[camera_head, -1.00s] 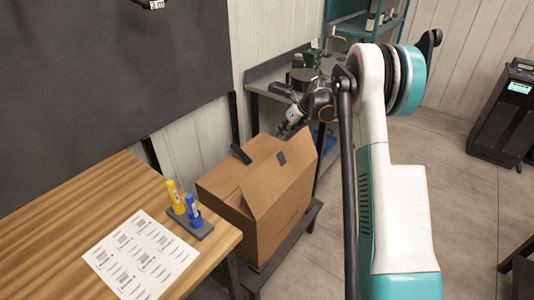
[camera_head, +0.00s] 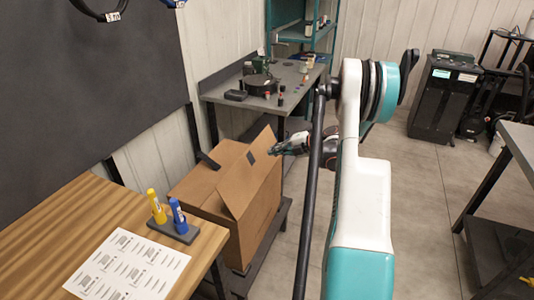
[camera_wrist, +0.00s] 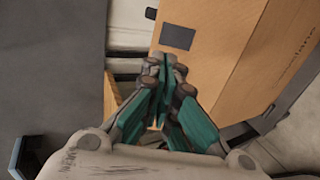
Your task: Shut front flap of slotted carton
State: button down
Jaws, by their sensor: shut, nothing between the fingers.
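The brown cardboard carton (camera_head: 262,222) stands on a low dark stand beside the wooden table. One large flap (camera_head: 240,178) stands up at a slant along its right side and bears a dark square patch (camera_head: 251,156). The far-left top panels look folded down, with a dark strip (camera_head: 208,160) sticking up there. My gripper (camera_head: 274,151) is shut and empty, just right of the flap's upper part. In the wrist view my gripper's closed fingers (camera_wrist: 162,68) lie beside the cardboard (camera_wrist: 235,50), just below the dark patch (camera_wrist: 178,37). I cannot tell whether they touch it.
A wooden table (camera_head: 70,220) at left holds a printed sheet (camera_head: 128,265) and two markers in a holder (camera_head: 173,230). A grey workbench (camera_head: 290,90) with small items stands behind the carton. The floor (camera_head: 415,190) to the right is open, up to another table (camera_head: 522,140).

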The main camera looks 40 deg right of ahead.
aim_at(246, 155)
jog(key=b+x, duration=0.3)
jog(key=x, duration=0.8)
jog(key=shift+w+a+f, duration=0.15)
jog(key=shift+w+f, duration=0.05)
jog(key=shift+w, duration=0.1)
jog(key=shift+w, duration=0.1)
